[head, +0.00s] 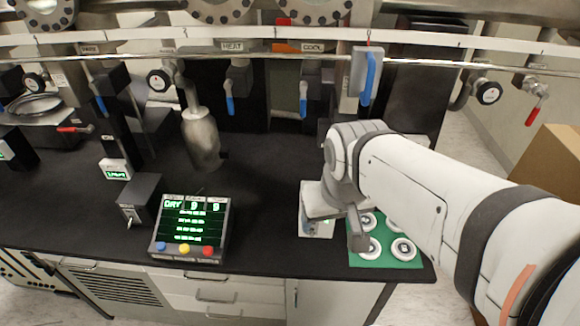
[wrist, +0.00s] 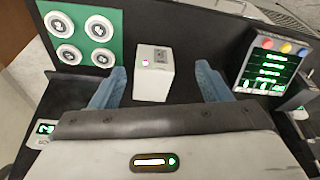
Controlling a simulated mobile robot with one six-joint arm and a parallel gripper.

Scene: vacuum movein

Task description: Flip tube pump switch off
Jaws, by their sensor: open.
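A small white box (wrist: 152,84) with a lit pink spot on its top stands between my gripper's fingers, seen from above in the wrist view; its label is too small to read. In the head view the white box (head: 316,230) is partly hidden under my gripper (head: 334,220). I cannot read which one is marked tube pump.
A green pad (head: 377,259) with several round white buttons lies right of the white box. A display panel (head: 190,229) with coloured buttons stands to the left. Pipes and blue valve handles (head: 229,104) hang at the back. The black bench between panel and white box is clear.

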